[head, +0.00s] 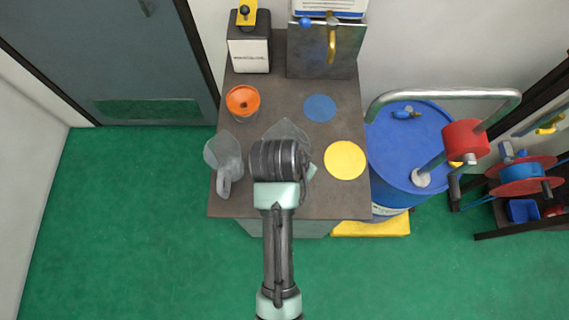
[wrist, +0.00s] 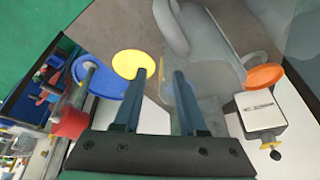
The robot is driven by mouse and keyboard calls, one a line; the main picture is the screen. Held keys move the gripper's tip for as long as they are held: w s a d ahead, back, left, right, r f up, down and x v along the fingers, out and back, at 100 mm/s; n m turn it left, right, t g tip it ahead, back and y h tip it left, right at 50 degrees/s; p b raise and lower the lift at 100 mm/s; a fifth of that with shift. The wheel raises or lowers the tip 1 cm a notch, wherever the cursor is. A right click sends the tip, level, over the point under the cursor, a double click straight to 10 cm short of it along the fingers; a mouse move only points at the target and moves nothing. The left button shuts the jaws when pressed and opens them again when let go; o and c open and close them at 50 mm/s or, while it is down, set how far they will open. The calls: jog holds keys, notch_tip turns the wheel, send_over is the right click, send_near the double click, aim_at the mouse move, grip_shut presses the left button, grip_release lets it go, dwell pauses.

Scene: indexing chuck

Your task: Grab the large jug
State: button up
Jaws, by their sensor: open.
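Two clear grey jugs stand on the dark table. The middle jug (head: 286,128) is partly hidden by my arm in the head view and looks the wider of the two. The fingers are open with nothing held; the right finger overlaps the jug's body. I cannot tell whether they touch.
An orange funnel-like vessel (head: 243,101) and a white container (head: 250,54) stand at the back left. A blue disc (head: 320,108) and a yellow disc (head: 344,160) lie on the right. A blue drum (head: 404,146) with a metal rail stands beside the table.

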jog(key=shift+a+p+x, duration=0.1)
jog(key=shift+p+x, duration=0.2)
jog(key=shift+x, duration=0.9)
jog(key=shift+a+p+x, duration=0.15)
jog(key=shift+p+x, duration=0.15)
jog(key=shift+x, duration=0.95)
grip_shut()
